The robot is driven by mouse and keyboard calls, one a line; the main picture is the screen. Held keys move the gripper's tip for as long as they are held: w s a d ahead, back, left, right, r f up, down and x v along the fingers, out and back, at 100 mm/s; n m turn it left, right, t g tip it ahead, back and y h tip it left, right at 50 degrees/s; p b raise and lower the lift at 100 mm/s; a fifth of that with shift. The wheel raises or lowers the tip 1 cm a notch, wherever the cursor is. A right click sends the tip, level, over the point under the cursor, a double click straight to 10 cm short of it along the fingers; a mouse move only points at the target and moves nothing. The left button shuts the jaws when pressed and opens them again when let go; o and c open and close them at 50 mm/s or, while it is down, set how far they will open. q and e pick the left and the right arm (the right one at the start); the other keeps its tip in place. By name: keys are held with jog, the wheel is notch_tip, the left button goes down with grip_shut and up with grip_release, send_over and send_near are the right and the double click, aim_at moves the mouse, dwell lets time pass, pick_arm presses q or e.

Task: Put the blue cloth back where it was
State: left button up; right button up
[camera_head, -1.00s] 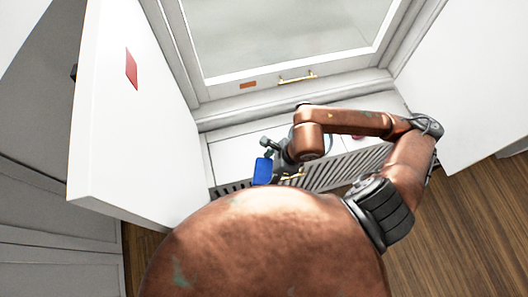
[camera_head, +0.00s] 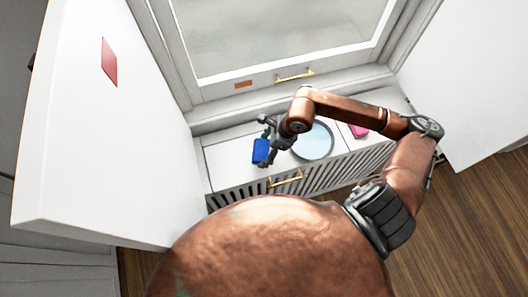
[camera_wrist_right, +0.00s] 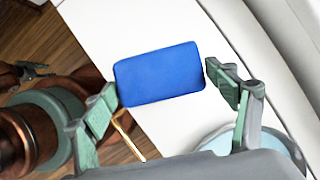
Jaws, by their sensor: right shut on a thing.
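The blue cloth (camera_head: 261,151) is a small flat blue rectangle over the left part of the white ledge (camera_head: 228,164). My right gripper (camera_head: 264,146) is shut on it. In the right wrist view the cloth (camera_wrist_right: 160,74) spans between the two fingers of the right gripper (camera_wrist_right: 162,90), with white surface behind it. I cannot tell whether the cloth touches the ledge. My left gripper is not seen in the head view.
A round pale blue plate (camera_head: 314,143) lies on the ledge right of the gripper, and a pink thing (camera_head: 359,131) lies farther right. A gold handle (camera_head: 287,178) is on the slatted front. A white door (camera_head: 105,140) stands open at left.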

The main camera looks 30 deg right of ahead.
aim_at(264, 153)
notch_tip(264, 153, down, 4)
jog(key=shift+w+r, duration=0.15)
jog(key=shift+r, duration=0.1)
jog(key=shift+f+b, duration=0.15)
jog(key=shift+b, duration=0.2)
jog(key=o, duration=1)
jog(key=shift+d+r, duration=0.2)
jog(key=shift+r, duration=0.3)
jog(key=p+v, duration=0.2)
jog(key=v, duration=0.9)
jog(key=shift+r, duration=0.15)
